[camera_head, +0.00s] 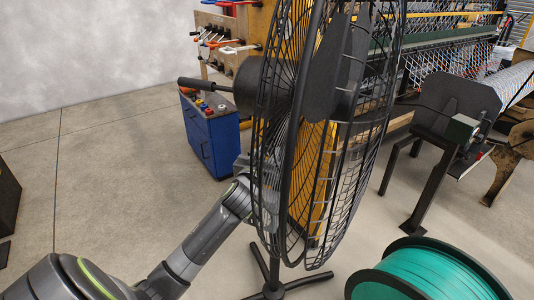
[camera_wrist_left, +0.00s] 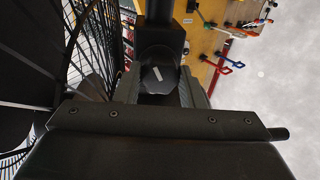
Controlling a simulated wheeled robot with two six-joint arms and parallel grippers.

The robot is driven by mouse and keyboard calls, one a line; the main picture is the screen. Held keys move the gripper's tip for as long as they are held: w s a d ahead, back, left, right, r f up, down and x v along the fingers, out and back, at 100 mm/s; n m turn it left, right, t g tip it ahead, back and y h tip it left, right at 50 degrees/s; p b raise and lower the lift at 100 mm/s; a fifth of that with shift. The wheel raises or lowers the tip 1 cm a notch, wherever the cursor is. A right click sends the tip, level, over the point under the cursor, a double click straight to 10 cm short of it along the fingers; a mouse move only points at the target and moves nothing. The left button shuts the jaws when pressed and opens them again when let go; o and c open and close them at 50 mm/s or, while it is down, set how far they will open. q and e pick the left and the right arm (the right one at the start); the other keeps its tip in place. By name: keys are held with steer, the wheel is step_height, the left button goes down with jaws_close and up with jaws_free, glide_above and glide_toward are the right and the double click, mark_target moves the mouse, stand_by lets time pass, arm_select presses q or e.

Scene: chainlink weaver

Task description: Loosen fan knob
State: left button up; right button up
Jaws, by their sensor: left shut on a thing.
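A large black pedestal fan (camera_head: 335,130) with a wire cage stands in the middle of the head view, its dark motor housing at the back of the cage. My left gripper (camera_head: 264,185) is beside the fan's back, partly hidden behind the cage wires. In the left wrist view the fan knob (camera_wrist_left: 158,78) is black and faceted with a white mark. It sits between the fingers of my left gripper (camera_wrist_left: 158,92), which is shut on it. The knob cannot be made out in the head view. My right gripper is out of view.
A blue cabinet (camera_head: 212,135) with buttons stands behind the fan, near a wooden tool board (camera_head: 233,30). A green spool (camera_head: 430,275) lies front right. A weaving machine (camera_head: 460,100) fills the right side. The floor at left is mostly clear.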

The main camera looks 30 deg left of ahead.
arm_select(q)
steer(key=shift+f, duration=0.2)
steer(key=o, duration=1)
steer(key=shift+r, duration=0.1)
steer(key=b+v, duration=0.2)
steer(key=v, duration=1.5)
steer(key=shift+s+d, duration=0.1)
steer(key=shift+s, duration=0.15)
